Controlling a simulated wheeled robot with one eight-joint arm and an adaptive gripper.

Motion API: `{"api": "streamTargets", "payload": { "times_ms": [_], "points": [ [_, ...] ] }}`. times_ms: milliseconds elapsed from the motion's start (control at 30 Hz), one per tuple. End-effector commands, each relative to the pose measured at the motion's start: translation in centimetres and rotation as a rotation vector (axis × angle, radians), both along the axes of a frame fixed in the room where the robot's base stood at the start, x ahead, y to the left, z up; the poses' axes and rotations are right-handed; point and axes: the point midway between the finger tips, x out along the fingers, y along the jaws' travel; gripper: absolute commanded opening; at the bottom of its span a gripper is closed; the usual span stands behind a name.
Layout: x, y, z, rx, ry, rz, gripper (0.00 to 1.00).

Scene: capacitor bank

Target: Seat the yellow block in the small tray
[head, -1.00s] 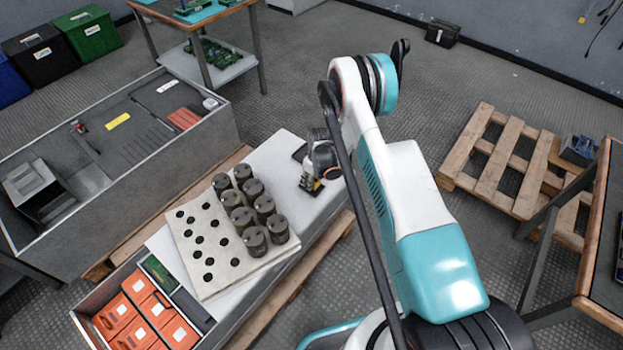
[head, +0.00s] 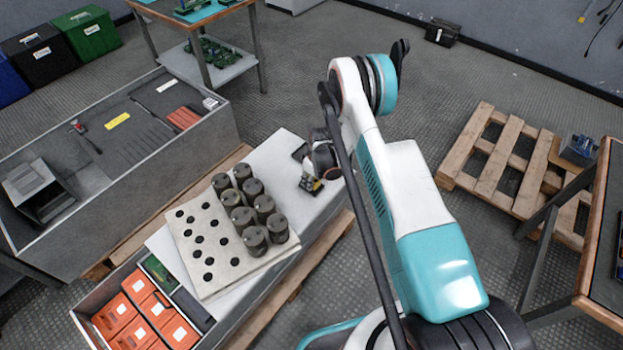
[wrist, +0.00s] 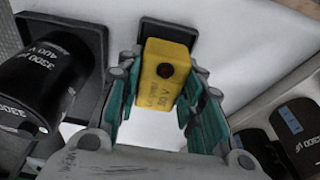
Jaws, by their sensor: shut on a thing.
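My gripper (wrist: 160,105) is shut on the yellow block (wrist: 163,80), with a green finger on each side of it. The block has a dark round spot and small printed marks. A small dark tray (wrist: 168,28) lies on the white surface just beyond the block in the wrist view. The block overlaps much of the tray in that view, so I cannot tell whether they touch.
Several capacitors (head: 250,213) stand in a white holed board (head: 207,277) to the left. The white bench top (head: 275,155) has bare room around my gripper.

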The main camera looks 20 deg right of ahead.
Motion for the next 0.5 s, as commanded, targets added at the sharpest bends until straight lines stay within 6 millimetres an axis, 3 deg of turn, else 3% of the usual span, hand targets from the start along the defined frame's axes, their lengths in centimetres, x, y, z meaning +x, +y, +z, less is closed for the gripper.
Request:
{"api": "streamTargets", "payload": {
  "times_ms": [500],
  "points": [
    [0.00, 0.00, -0.94, 0.000, 0.000, 0.000, 0.03]
  ]
}}
